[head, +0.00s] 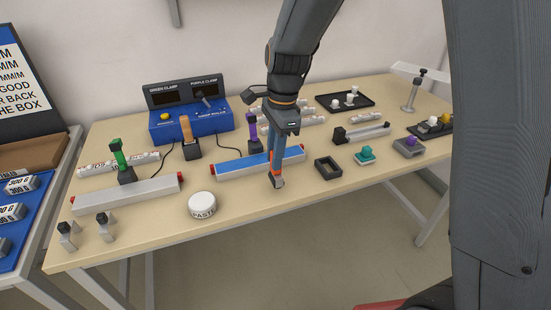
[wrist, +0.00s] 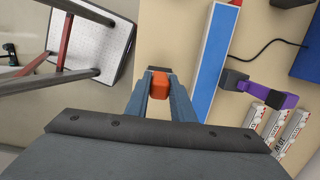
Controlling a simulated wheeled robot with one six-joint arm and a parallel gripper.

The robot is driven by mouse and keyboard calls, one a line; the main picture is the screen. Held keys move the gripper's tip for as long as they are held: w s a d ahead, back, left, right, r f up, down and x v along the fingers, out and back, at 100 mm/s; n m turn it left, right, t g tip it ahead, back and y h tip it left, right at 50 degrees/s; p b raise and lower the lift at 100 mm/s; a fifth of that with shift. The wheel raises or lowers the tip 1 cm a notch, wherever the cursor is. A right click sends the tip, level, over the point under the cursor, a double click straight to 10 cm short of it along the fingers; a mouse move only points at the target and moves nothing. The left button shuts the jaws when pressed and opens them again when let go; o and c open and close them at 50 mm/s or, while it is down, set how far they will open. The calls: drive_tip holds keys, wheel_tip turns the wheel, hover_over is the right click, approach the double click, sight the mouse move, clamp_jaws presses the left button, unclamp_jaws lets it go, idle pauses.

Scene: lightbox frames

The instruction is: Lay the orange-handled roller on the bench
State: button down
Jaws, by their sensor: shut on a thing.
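The orange-handled roller (head: 275,178) is in my gripper (head: 275,160), in front of the blue-topped bar. The orange handle (wrist: 159,85) shows between the two fingertips (wrist: 159,82) in the wrist view. My gripper points down and is shut on the handle. A grey end of the roller shows below the fingers, low over the bench (head: 245,200); I cannot tell whether it touches the wood. Most of the roller is hidden by the fingers.
The blue-topped bar (head: 235,166) lies right behind my gripper, with the purple clamp (head: 252,134) behind it. A white paste tin (head: 202,205) stands at the left and a dark square frame (head: 327,168) at the right. Bench in front is clear.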

drive_tip(key=shift+f, duration=1.05)
drive_tip(key=shift+f, duration=0.15)
drive_tip(key=c, duration=1.5)
unclamp_jaws()
drive_tip(key=shift+c, duration=0.2)
drive_tip(key=r, duration=0.4)
drive_tip(key=d+r+b, duration=0.1)
drive_tip(key=r, duration=0.7)
drive_tip(key=shift+w+d+r, duration=0.1)
drive_tip(key=shift+w+d, duration=0.05)
drive_tip(key=shift+d, duration=0.05)
drive_tip(key=s+d+f+n+t+h, duration=0.1)
drive_tip(key=s+d+f+n, duration=1)
drive_tip(key=s+d+n, duration=0.2)
drive_tip(key=shift+s+d+n, duration=0.3)
drive_tip(key=shift+s+n, duration=0.6)
drive_tip(key=shift+f, duration=0.1)
